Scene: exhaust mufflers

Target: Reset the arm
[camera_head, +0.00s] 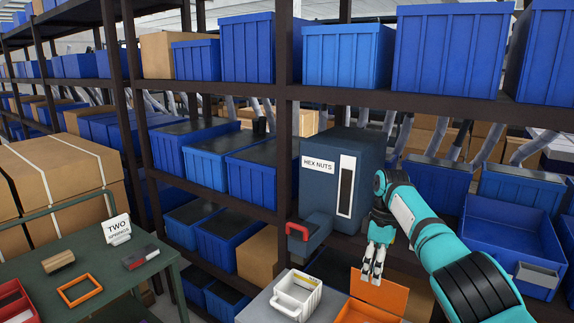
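My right arm, teal, white and black, comes in from the lower right. Its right gripper (372,272) points down in front of the shelf, just above an orange panel (385,294). The fingertips look a little apart, with nothing seen between them. I cannot tell whether the gripper touches the panel. My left arm and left gripper are not in view.
A dark blue HEX NUTS dispenser (362,160) with a red-edged spout stands close left of my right arm. A white basket (297,295) sits on a grey surface below. Blue bins (510,235) fill the shelves. A green table (98,268) stands at left.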

